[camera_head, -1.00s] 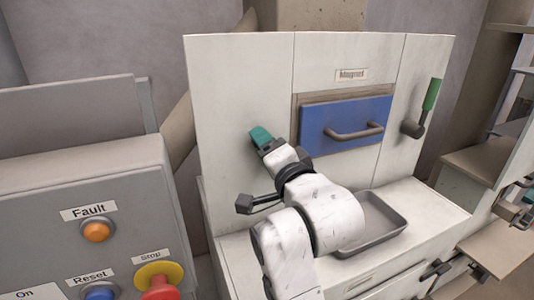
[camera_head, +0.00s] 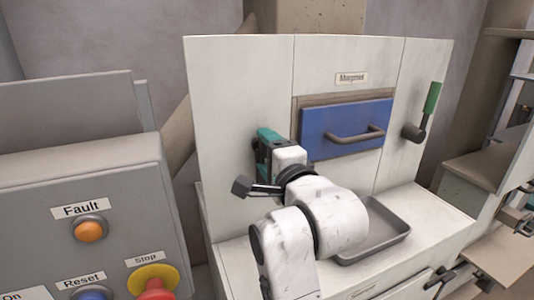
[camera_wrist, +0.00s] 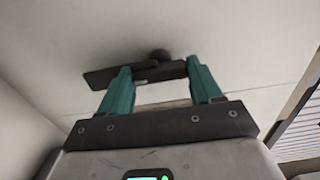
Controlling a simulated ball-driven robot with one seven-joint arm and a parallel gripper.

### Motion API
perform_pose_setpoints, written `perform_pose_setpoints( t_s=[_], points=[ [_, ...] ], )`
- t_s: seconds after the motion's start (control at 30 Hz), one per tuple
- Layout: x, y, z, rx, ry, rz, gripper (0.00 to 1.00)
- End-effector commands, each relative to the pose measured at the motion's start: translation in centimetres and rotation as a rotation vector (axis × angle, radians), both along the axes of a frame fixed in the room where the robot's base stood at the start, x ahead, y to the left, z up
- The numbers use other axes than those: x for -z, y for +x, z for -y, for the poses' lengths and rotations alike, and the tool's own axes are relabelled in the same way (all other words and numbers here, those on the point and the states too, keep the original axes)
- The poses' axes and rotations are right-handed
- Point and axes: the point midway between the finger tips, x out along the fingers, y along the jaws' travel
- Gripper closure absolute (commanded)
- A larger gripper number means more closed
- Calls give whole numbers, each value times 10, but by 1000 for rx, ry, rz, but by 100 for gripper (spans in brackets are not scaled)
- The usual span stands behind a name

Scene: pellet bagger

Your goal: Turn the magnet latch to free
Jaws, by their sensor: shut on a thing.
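The magnet latch (camera_wrist: 105,76) is a dark flat bar on a round pivot, mounted on the pale panel in the wrist view. It lies nearly level in that picture, and one end sticks out past the left finger. My gripper (camera_wrist: 158,70) has its teal fingers shut on the bar. In the head view my gripper (camera_head: 265,142) is at the panel, left of the blue magnet drawer (camera_head: 318,128), and hides the latch. The blue drawer has a dark bar handle and sits flush under a "Magnet" label (camera_head: 352,78).
A green-handled lever (camera_head: 432,100) is on the panel right of the drawer. A grey tray (camera_head: 392,240) lies on the ledge below. A control box (camera_head: 60,180) with Fault, Reset and Stop buttons stands close on the left. Shelves (camera_head: 480,165) are at the right.

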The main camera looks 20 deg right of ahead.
Motion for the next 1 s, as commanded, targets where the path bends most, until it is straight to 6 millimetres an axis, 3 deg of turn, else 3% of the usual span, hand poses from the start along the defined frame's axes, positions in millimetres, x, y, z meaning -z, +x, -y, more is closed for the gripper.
perform_pose_setpoints(
  t_s=[0.23,0.27,0.5,0.8,1.0],
  points=[
    [1,0,1,1,3,-2,67],
    [1,0,1,1,3,-3,34],
    [1,0,0,1,1,-2,11],
    [1,-2,0,0,0,0,11],
    [2,-28,0,0,0,1,11]
  ],
)
